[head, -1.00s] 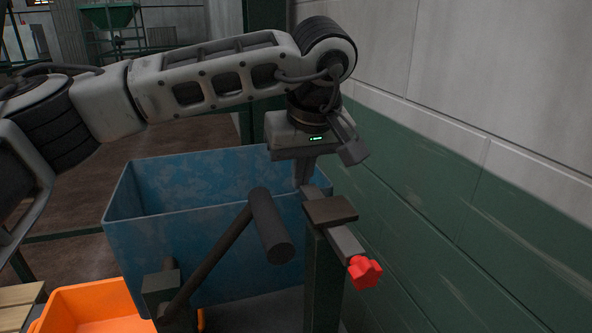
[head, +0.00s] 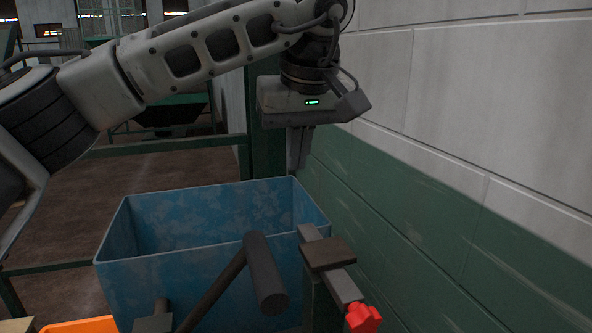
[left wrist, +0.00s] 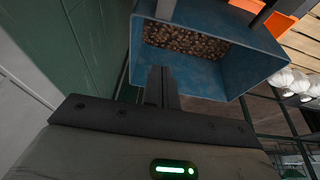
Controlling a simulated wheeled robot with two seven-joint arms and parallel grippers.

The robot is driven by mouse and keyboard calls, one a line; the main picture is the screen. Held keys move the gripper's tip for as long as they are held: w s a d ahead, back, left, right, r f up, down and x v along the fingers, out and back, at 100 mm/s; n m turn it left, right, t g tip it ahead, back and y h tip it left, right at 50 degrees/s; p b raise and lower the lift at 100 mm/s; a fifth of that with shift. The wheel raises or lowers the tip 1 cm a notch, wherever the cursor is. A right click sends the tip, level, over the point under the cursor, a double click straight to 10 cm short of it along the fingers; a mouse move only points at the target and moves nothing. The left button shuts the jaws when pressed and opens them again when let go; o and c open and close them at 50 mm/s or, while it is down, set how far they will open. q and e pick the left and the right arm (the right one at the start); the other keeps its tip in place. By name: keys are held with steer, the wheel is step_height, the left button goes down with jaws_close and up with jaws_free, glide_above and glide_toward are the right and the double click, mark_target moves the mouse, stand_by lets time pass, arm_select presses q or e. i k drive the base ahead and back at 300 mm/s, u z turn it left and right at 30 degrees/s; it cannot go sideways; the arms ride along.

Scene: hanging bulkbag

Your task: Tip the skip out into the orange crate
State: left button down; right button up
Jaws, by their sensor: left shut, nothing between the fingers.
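The skip (head: 200,274) is a blue open-topped bin, and it stands upright. The left wrist view looks into the skip (left wrist: 205,80) and shows brown lumps (left wrist: 185,42) inside. The orange crate (head: 82,325) shows only as a strip at the lower left; it also shows at the top right of the left wrist view (left wrist: 275,18). A dark lever with a thick round grip (head: 265,275) rises before the skip. A grey bar (head: 345,288) with a red knob (head: 363,318) crosses a post at its right. My left gripper (head: 298,167) is shut and empty, above the skip's right rim, apart from the bar.
A white and green wall (head: 430,220) runs close along the right. A green post (head: 262,150) stands behind the skip, with a rail going left. White sacks (left wrist: 292,82) show at the right of the left wrist view. Brown floor lies open at the left.

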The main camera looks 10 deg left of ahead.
mark_target(224, 258)
steer(key=k, duration=1)
